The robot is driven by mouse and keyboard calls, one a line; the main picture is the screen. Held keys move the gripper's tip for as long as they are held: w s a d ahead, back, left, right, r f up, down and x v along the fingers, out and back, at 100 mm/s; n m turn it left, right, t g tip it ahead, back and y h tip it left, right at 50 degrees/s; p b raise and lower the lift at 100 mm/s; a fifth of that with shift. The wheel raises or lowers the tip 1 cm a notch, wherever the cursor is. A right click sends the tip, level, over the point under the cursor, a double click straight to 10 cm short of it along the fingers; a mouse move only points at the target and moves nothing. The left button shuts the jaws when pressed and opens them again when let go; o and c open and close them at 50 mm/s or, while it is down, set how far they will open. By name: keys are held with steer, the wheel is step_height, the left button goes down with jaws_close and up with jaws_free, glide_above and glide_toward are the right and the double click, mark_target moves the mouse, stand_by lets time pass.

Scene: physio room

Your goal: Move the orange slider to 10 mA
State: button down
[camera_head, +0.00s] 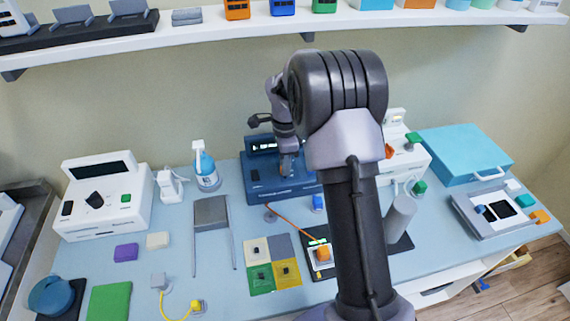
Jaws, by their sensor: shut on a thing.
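The dark blue unit (258,187) with a lit display (263,147) stands at the back middle of the table. My gripper (288,172) points down at its sloped top, right of the display's lit digits. The jaws are shut on a small part there, which I take to be the orange slider. The fingers hide the slider, and its scale and the mA reading are too small to read. My arm covers the right part of the unit.
An orange cable runs from the unit to an orange plug (323,254). A white console (105,201) and spray bottle (206,168) stand left. A white device (410,160) and turquoise case (465,153) stand right. A shelf (220,37) hangs above.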

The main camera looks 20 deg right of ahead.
steer(key=shift+w+d, duration=0.1)
steer(key=shift+w, duration=0.15)
steer(key=c, duration=1.4)
jaws_free()
steer(key=shift+r, duration=0.1)
step_height(320, 180, up, 7)
steer(key=p, duration=0.3)
steer(key=shift+r, duration=0.2)
steer(key=shift+f, duration=0.1)
